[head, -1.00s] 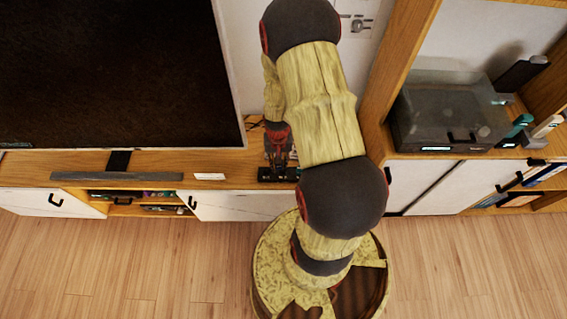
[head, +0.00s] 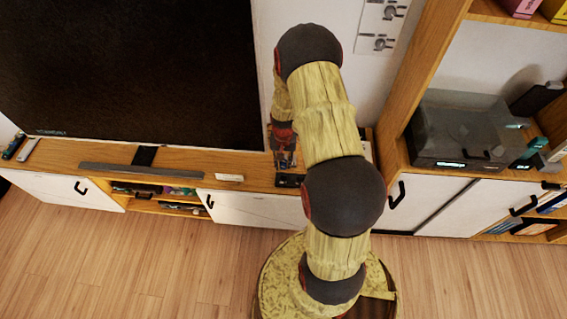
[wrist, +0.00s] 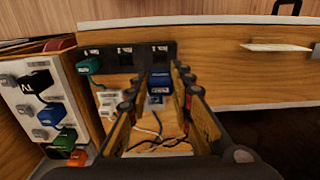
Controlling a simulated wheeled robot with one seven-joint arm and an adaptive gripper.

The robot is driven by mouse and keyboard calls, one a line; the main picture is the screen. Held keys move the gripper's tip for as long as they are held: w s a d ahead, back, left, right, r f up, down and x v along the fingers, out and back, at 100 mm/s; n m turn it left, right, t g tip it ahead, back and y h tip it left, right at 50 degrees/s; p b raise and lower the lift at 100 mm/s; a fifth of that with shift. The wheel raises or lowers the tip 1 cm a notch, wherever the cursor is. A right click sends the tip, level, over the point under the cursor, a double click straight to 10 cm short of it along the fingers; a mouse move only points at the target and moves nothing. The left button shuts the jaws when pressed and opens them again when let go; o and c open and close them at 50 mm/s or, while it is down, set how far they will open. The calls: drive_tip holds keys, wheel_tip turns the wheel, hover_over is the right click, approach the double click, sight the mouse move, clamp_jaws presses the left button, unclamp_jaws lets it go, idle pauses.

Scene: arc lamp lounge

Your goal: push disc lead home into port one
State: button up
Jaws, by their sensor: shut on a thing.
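In the wrist view a dark block with a row of labelled ports (wrist: 124,56) stands at the back of the shelf. My gripper (wrist: 166,82) has its two fingers on either side of a blue plug (wrist: 160,80), shut on it. The plug is in front of the block's right end; I cannot tell how deep it sits in a port, or read its label. In the head view my gripper (head: 284,150) points down at the block (head: 289,181) on the TV bench, largely hidden by my arm.
A white panel (wrist: 40,100) with black, green and orange plugs stands at left. The television (head: 130,75) is beside my arm.

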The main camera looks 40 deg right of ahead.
sight(284, 163)
drive_tip(key=shift+f+b, duration=1.7)
drive_tip(key=shift+f, duration=1.15)
drive_tip(key=shift+f+b, duration=0.75)
drive_tip(key=shift+f, duration=0.85)
drive_tip(key=o, duration=1.1)
wheel_tip(284, 163, up, 12)
drive_tip(key=shift+s, duration=0.1)
idle(0.3)
